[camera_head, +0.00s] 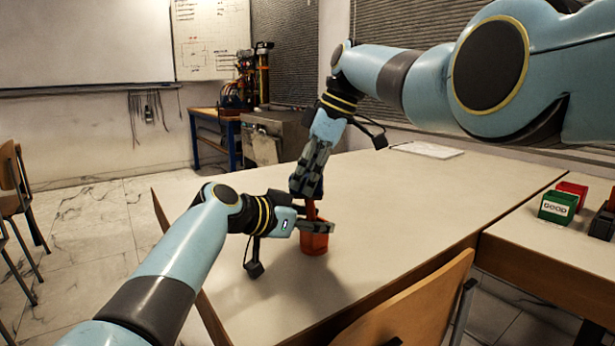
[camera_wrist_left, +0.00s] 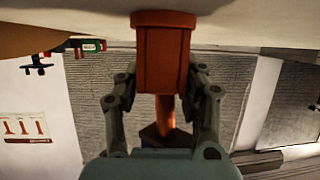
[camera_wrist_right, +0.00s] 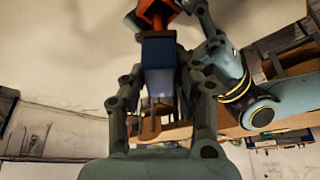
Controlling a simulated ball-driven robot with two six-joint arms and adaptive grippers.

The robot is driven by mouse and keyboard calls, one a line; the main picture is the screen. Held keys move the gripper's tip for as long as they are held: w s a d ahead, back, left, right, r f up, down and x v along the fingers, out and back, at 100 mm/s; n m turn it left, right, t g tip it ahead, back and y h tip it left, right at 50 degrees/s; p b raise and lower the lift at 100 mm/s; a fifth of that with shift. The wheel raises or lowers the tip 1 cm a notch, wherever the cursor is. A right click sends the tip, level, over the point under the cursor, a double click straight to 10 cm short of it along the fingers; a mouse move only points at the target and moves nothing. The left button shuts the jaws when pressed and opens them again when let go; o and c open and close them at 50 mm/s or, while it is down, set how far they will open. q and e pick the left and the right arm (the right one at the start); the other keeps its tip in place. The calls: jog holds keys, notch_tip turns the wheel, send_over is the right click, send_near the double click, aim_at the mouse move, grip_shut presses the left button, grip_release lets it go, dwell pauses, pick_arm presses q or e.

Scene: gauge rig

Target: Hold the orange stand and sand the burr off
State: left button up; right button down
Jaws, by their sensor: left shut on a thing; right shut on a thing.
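The orange stand (camera_head: 314,243) is upright on the table, with a thin orange post rising from its body. In the left wrist view the stand (camera_wrist_left: 163,60) fills the space between my left fingers. My left gripper (camera_head: 316,227) is shut on its body from the left. My right gripper (camera_head: 306,183) points down from above and is shut on a dark blue block (camera_wrist_right: 158,52). The block is close to the post's top; I cannot tell whether they touch. In the left wrist view the post (camera_wrist_left: 165,112) ends near the dark block. The burr cannot be made out.
The table (camera_head: 420,210) is mostly clear around the stand. A white sheet (camera_head: 427,150) lies at the back. A green box marked GOOD (camera_head: 557,209) and a red box (camera_head: 572,194) stand on the right-hand table. A wooden chair (camera_head: 415,308) is at the front edge.

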pick_arm(q)
jog(key=shift+f, duration=0.1)
pick_arm(e)
jog(key=shift+s+d+f, duration=0.15)
jog(key=shift+d, duration=0.65)
jog(key=shift+s+d+f, duration=0.1)
jog(key=shift+s+d, duration=0.05)
jog(key=shift+d, duration=0.65)
jog(key=shift+a, duration=0.1)
jog(key=shift+w+a, duration=0.2)
jog(key=shift+a, duration=1.3)
jog(key=shift+f, duration=0.1)
jog(key=shift+s+d, duration=0.15)
jog(key=shift+d, duration=0.65)
jog(key=shift+s+d, duration=0.1)
jog(key=shift+d, duration=0.7)
jog(key=shift+f, duration=0.1)
